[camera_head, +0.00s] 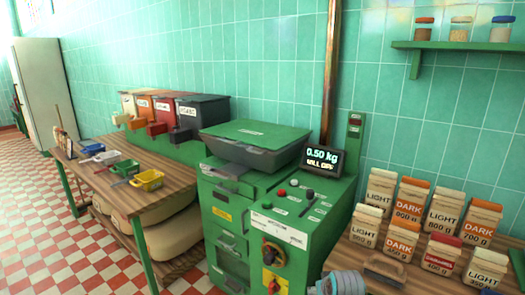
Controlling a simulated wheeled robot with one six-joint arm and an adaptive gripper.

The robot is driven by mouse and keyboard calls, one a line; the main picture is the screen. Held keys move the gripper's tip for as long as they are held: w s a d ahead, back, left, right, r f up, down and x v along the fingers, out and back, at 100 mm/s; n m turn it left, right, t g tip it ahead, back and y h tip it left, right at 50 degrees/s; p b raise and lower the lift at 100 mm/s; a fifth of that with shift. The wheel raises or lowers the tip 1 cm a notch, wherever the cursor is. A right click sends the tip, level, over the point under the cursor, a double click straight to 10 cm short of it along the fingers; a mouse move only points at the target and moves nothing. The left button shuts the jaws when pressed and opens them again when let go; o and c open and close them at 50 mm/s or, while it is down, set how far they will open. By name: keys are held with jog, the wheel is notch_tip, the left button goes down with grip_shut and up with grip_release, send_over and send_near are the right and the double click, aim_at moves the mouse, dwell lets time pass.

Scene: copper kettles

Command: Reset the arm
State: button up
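My gripper is not in view. A light blue-grey rounded part (342,283) shows at the bottom edge, in front of the green machine (232,215). It may be part of my arm, but I cannot tell. No fingers show, so I cannot see whether the gripper holds anything.
A wooden table (130,197) with small coloured scoops and several bins stands left. The machine's display (322,158) reads 0.50 kg. A wooden counter (345,262) at right holds several labelled bags. A shelf (460,46) with jars hangs above. Checkered floor (40,250) is open at left.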

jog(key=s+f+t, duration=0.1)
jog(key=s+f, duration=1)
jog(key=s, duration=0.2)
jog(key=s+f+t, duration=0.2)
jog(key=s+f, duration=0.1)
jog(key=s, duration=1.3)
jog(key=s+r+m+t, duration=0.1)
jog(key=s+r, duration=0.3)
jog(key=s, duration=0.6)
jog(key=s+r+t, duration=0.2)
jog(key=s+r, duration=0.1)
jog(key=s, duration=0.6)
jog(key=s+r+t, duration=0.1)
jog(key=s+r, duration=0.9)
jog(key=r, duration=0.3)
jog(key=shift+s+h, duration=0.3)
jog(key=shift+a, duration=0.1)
